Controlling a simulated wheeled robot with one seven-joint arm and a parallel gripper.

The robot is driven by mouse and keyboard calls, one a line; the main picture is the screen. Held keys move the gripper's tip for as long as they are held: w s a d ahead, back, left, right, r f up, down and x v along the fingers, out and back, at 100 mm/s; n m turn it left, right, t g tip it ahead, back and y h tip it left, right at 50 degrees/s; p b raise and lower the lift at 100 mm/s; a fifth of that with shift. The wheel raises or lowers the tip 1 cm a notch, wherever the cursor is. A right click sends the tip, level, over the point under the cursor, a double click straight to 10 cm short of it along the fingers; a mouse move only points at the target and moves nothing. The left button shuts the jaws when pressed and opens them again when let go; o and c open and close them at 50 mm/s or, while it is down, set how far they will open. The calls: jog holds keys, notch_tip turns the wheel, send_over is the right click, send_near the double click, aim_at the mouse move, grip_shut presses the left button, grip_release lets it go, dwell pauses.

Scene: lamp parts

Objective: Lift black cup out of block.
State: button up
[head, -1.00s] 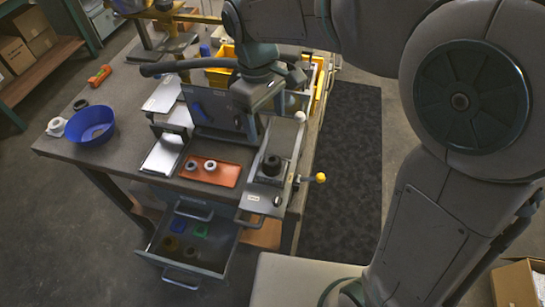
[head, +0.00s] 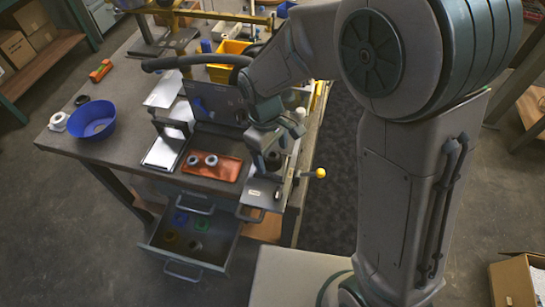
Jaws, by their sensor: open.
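The black cup (head: 273,161) sits at the grey metal block (head: 262,191) on the right front part of the workbench. It is mostly hidden by my gripper in the head view. My gripper (head: 266,164) points down right at the cup, with its jaws open. I cannot tell whether the fingers are on both sides of the cup or touch it.
An orange tray (head: 228,171) with two light rings lies left of the block. A yellow-knobbed lever (head: 320,173) sticks out at the right. An upright dark panel (head: 212,104) stands behind. A blue bowl (head: 92,120) is far left. An open drawer (head: 187,240) juts out below.

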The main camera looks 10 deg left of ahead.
jog(key=shift+f, duration=0.35)
jog(key=c, duration=1.1)
jog(key=shift+o, duration=0.2)
jog(key=shift+r, duration=0.1)
